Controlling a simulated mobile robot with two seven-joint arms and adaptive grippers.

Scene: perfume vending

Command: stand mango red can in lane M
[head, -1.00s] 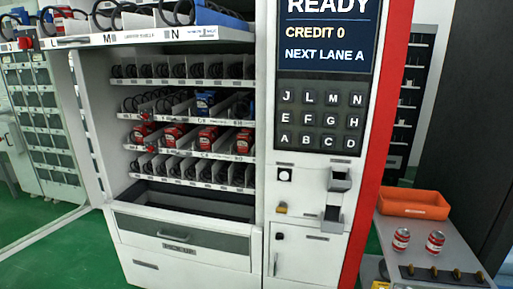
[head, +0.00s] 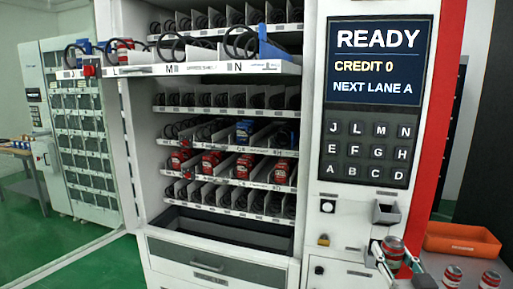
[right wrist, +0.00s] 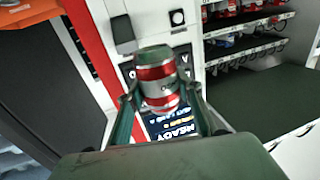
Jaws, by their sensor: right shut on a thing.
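My right gripper (head: 392,262) is shut on a red and white can (head: 393,247), in front of the vending machine's coin panel at the lower right. The right wrist view shows the can (right wrist: 158,85) between the two fingers of the gripper (right wrist: 160,100). I cannot read its label. Lane M, marked by its label (head: 168,69), is on the pulled-out top shelf (head: 200,69) at the upper left, far from the can. A black coil stands behind the label; the lane floor is hidden. My left gripper is not in view.
Two similar cans (head: 453,275) (head: 490,280) stand on the side table by an orange bin (head: 462,242). A blue item (head: 270,48) is in lane N. Lower shelves hold red packs (head: 213,162).

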